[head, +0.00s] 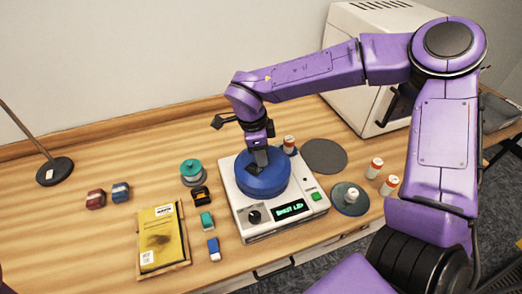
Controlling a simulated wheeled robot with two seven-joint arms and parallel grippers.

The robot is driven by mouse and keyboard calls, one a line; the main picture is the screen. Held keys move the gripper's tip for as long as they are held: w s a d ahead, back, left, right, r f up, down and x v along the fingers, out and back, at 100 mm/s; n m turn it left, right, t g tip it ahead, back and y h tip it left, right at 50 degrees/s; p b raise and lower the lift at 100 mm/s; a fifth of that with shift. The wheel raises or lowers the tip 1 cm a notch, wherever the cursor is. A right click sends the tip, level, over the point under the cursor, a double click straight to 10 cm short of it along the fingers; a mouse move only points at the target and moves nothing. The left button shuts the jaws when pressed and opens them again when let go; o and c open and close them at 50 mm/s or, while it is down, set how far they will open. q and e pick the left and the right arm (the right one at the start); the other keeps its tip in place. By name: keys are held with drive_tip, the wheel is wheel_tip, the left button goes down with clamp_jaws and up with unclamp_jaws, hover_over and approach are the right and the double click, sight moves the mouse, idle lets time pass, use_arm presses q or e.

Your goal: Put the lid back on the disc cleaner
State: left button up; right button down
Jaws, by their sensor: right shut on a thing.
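The disc cleaner (285,225) is a white box with a dark knob, a green button and a lit green display, whose text is too small to read surely. The blue round lid (268,187) is over the middle of its top; I cannot tell whether it is fully seated or slightly raised. My right gripper (259,160) points down at the top of the lid and is shut on it; the fingertips and grip point are partly hidden. My left gripper is not in view.
Left of the cleaner are a teal spool (191,170), several small blocks and a yellow packet (160,236) on a board. Right are a dark grey disc (324,156), a green-grey disc (349,199) and white bottles (374,168). A white machine (355,70) stands behind.

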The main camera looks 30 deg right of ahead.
drive_tip(key=shift+c, duration=1.1)
unclamp_jaws()
wheel_tip(320, 180, up, 5)
drive_tip(key=p, duration=0.5)
drive_tip(key=shift+r+p, duration=0.1)
drive_tip(key=shift+p, duration=0.2)
drive_tip(key=shift+r+p, duration=0.35)
drive_tip(key=shift+r, duration=0.6)
clamp_jaws()
